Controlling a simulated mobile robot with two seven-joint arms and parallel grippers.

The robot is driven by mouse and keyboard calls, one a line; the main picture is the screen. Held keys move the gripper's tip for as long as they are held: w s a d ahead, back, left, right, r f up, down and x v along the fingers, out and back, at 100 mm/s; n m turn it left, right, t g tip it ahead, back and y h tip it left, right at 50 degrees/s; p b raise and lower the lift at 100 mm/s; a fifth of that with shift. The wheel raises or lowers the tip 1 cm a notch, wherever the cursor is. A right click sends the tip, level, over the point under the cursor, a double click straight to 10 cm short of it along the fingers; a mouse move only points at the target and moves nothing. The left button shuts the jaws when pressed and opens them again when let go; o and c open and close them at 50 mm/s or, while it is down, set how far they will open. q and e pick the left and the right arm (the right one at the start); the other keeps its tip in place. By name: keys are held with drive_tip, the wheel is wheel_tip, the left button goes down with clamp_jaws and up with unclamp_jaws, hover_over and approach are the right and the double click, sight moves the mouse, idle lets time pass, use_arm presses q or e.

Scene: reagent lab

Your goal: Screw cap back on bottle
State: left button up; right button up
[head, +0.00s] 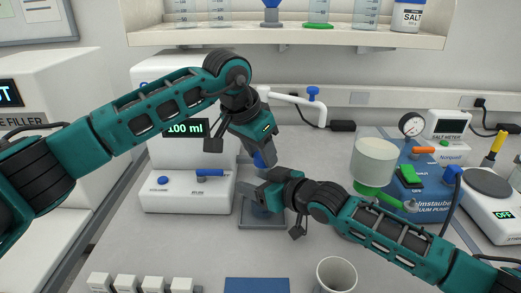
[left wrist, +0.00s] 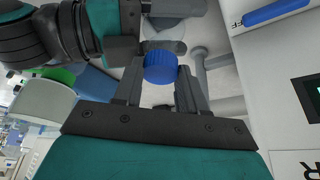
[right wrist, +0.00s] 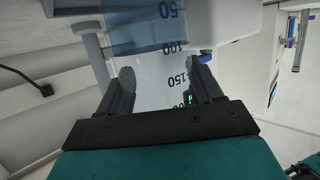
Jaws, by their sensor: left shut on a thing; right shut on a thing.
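The blue cap (left wrist: 160,67) is between the fingers of my left gripper (head: 255,152), which is shut on it. The cap also shows in the head view (head: 259,160), just above my right gripper (head: 262,195). The right gripper is shut on the clear graduated bottle (right wrist: 150,70), with its fingers on either side of the glass. The bottle has dark volume marks and bluish contents at one end in the right wrist view. In the head view the right gripper hides most of it. I cannot tell whether the cap touches the bottle's neck.
A grey plate (head: 262,224) lies below the bottle, beside the white filling machine (head: 185,196) showing "100 ml". A white cup (head: 336,274) and blue mat (head: 256,286) are at the front.

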use_arm(q)
drive_tip(key=shift+s+f, duration=0.1)
drive_tip(key=shift+f, duration=0.35)
